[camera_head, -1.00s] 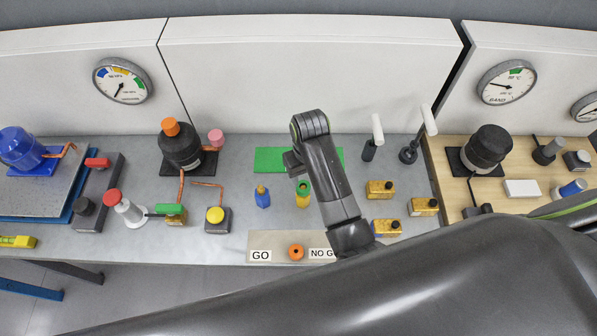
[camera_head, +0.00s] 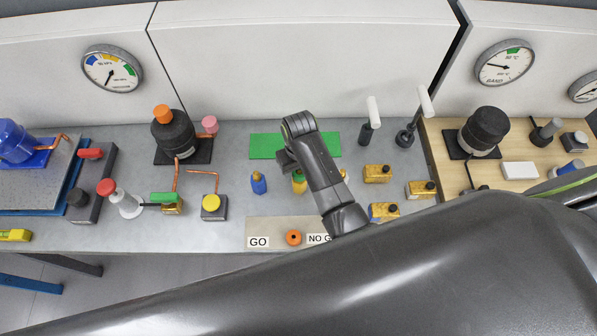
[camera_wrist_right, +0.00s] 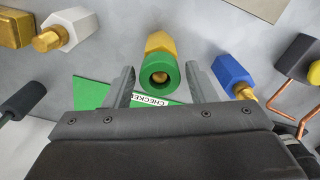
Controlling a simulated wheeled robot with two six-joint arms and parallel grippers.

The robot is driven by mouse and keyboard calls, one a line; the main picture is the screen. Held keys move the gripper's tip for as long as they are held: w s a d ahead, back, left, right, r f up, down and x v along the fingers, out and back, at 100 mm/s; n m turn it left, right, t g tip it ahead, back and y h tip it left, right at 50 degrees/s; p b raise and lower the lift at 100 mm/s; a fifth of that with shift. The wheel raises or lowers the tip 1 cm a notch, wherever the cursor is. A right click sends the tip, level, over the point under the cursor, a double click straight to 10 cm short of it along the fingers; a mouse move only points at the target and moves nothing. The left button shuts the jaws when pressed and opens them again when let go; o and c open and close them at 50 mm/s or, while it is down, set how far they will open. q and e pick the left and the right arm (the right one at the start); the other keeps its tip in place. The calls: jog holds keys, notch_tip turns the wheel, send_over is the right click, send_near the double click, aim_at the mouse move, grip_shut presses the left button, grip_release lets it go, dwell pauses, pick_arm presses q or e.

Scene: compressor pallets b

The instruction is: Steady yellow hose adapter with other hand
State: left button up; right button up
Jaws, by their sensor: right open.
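The fingers are open, with a gap to the ring on each side. My left gripper is not in view.
A green mat (camera_head: 265,146) lies behind. Brass blocks (camera_head: 377,174) stand to the right. A GO / NO GO plate (camera_head: 275,230) with an orange ring lies in front.

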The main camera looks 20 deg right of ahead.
jog(key=shift+c, duration=0.3)
jog(key=c, duration=0.4)
jog(key=o, duration=0.8)
